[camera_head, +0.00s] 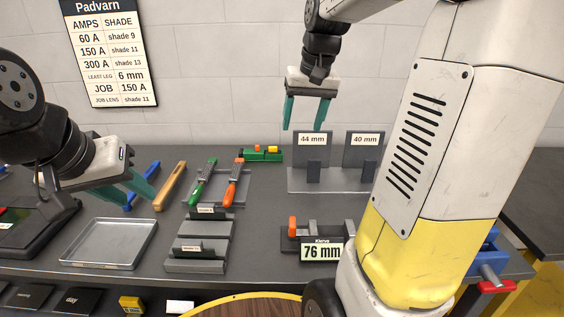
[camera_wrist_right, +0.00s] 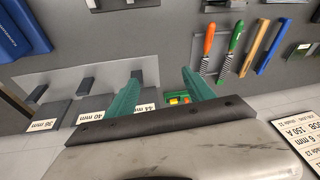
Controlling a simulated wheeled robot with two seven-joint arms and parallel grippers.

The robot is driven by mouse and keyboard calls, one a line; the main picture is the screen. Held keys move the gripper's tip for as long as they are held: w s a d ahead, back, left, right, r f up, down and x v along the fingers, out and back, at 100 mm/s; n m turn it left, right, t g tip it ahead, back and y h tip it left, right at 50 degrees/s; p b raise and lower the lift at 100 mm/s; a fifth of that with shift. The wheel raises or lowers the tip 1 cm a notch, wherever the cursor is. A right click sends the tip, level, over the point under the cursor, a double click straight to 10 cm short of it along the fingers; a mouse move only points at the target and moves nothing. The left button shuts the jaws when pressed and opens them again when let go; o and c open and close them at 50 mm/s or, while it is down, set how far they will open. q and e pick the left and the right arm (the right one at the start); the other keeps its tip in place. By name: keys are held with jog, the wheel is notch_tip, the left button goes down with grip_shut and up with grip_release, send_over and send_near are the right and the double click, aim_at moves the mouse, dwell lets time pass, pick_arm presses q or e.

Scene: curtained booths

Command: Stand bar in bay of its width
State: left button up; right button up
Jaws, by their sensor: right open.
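A grey stand at the back right has upright plates marked "44 mm" (camera_head: 312,139) and "40 mm" (camera_head: 364,139); a dark upright post stands before each. In the right wrist view the stand also has a "36 mm" label (camera_wrist_right: 42,125). A dark gauge (camera_head: 291,243) with an orange knob and grey upright jaws stands behind a "76 mm" sign (camera_head: 321,249). I cannot clearly single out the bar. My left gripper (camera_head: 141,200) is open and empty above the table at the left.
An empty metal tray (camera_head: 108,244) lies at front left. Grey stepped blocks (camera_head: 197,265) sit beside it. My right arm hides the table's right part.

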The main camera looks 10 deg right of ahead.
jog(key=s+a+f+n+t, duration=0.1)
jog(key=s+a, duration=0.2)
jog(key=s, duration=0.5)
jog(key=s+a+f+t+y, duration=0.1)
jog(key=s+a, duration=0.3)
jog(key=s, duration=0.5)
jog(key=shift+s+a+f+n+t, duration=0.15)
jog(key=shift+s+f+n+t, duration=0.1)
jog(key=shift+n+t, duration=0.25)
